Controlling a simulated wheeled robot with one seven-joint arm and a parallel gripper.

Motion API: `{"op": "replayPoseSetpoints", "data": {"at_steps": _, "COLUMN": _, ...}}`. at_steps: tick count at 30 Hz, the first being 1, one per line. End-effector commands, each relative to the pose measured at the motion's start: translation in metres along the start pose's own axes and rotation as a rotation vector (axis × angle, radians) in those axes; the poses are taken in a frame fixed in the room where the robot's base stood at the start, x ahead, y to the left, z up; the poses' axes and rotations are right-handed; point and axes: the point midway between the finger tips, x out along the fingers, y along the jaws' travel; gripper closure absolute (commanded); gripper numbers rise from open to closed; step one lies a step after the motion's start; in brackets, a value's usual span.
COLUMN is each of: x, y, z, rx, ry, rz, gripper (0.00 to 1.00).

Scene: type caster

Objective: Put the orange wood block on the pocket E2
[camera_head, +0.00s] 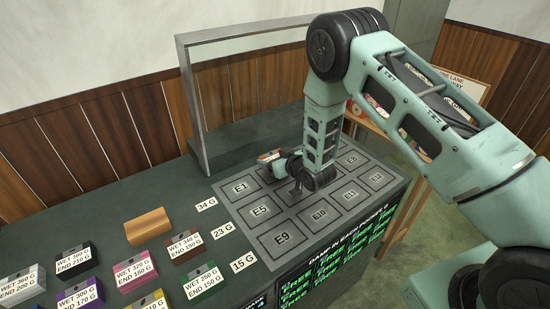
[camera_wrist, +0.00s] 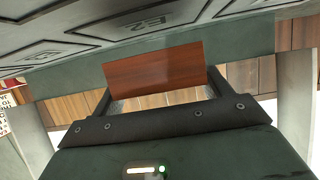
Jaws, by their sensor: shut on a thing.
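My gripper (camera_head: 276,163) is shut on an orange-brown wood block (camera_wrist: 155,66). In the wrist view the block spans the jaws; in the head view only a small orange-red and white bit of it (camera_head: 268,156) shows beside the fingers. The gripper is low over the back row of the grey pocket panel, just right of pocket E1 (camera_head: 242,188). Pocket E2 (camera_wrist: 150,22) shows its label in the wrist view, with no block in the part seen; in the head view my arm mostly hides it. Whether the held block touches the panel cannot be told.
A lighter, unlabelled orange wood block (camera_head: 148,226) lies on the dark table at left. Several labelled blocks, among them pink (camera_head: 136,272), brown (camera_head: 184,247) and green (camera_head: 203,282), stand near it. A grey upright frame (camera_head: 192,105) rises behind the panel.

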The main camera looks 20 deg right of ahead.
Motion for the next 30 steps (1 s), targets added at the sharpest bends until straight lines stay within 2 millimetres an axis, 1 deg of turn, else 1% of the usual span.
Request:
{"op": "replayPoseSetpoints", "data": {"at_steps": 12, "x": 0.0048, "y": 0.0000, "z": 0.0113, "rx": 0.000, "ry": 0.000, "rz": 0.000, "gripper": 0.52}}
{"op": "replayPoseSetpoints", "data": {"at_steps": 15, "x": 0.0045, "y": -0.0001, "z": 0.0103, "rx": 0.000, "ry": 0.000, "rz": 0.000, "gripper": 0.52}}
{"op": "replayPoseSetpoints", "data": {"at_steps": 16, "x": 0.0043, "y": -0.0001, "z": 0.0106, "rx": 0.000, "ry": 0.000, "rz": 0.000, "gripper": 0.20}}
{"op": "replayPoseSetpoints", "data": {"at_steps": 17, "x": 0.0043, "y": -0.0001, "z": 0.0106, "rx": 0.000, "ry": 0.000, "rz": 0.000, "gripper": 0.12}}
{"op": "replayPoseSetpoints", "data": {"at_steps": 18, "x": 0.0043, "y": -0.0001, "z": 0.0106, "rx": 0.000, "ry": 0.000, "rz": 0.000, "gripper": 0.01}}
{"op": "replayPoseSetpoints", "data": {"at_steps": 26, "x": 0.0042, "y": 0.0000, "z": 0.0104, "rx": 0.000, "ry": 0.000, "rz": 0.000, "gripper": 0.01}}
{"op": "replayPoseSetpoints", "data": {"at_steps": 30, "x": 0.0020, "y": -0.0001, "z": 0.0048, "rx": 0.000, "ry": 0.000, "rz": 0.000, "gripper": 0.01}}
